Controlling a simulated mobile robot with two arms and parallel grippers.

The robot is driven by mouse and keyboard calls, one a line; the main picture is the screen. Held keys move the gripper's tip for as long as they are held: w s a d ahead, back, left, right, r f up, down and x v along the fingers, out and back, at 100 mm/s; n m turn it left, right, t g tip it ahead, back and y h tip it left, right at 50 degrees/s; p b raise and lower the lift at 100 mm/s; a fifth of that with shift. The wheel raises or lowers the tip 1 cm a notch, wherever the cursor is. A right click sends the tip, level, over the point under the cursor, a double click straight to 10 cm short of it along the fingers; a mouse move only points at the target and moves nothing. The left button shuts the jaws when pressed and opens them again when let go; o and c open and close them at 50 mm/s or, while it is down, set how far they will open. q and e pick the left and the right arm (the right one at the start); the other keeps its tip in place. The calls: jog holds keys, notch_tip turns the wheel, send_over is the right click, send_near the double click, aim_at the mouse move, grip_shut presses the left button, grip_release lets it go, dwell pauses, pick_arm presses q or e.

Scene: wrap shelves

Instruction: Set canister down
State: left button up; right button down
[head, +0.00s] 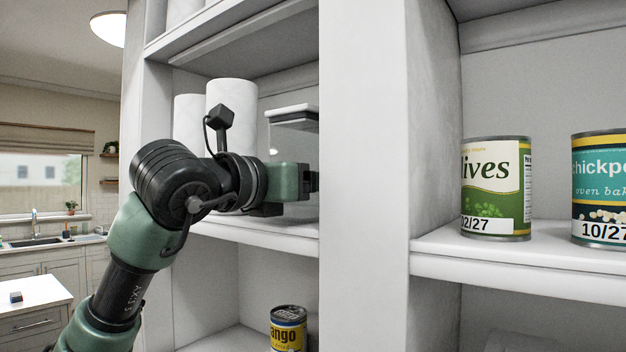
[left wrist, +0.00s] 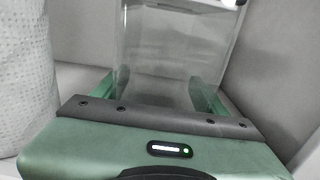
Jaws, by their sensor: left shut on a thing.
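The canister (head: 293,115) is a clear box-like container with a pale lid, upright in the left shelf bay in the head view. Its right side is hidden by the white upright panel. In the left wrist view the clear canister (left wrist: 175,45) stands between the green fingers of my left gripper (left wrist: 160,92), which is shut on it. In the head view my left gripper (head: 312,182) reaches right below the lid, and its fingertips are hidden behind the panel. Whether the canister's base touches the shelf cannot be told. My right gripper is not in view.
White paper rolls (head: 231,112) stand behind my arm on the same shelf; one roll (left wrist: 25,80) is close at left in the wrist view. A mango can (head: 289,330) is on the shelf below. Olives (head: 497,188) and chickpeas (head: 600,188) cans stand in the right bay.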

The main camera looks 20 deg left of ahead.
pick_arm(q)
jog(key=shift+a, duration=0.1)
jog(key=o, duration=1.2)
jog(key=shift+f, duration=0.15)
jog(key=o, duration=0.4)
jog(key=shift+d, duration=0.2)
jog(key=shift+a, duration=0.1)
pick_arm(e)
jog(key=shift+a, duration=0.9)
pick_arm(q)
jog(key=b+v, duration=0.5)
jog(key=v, duration=0.7)
jog(key=shift+r, duration=0.25)
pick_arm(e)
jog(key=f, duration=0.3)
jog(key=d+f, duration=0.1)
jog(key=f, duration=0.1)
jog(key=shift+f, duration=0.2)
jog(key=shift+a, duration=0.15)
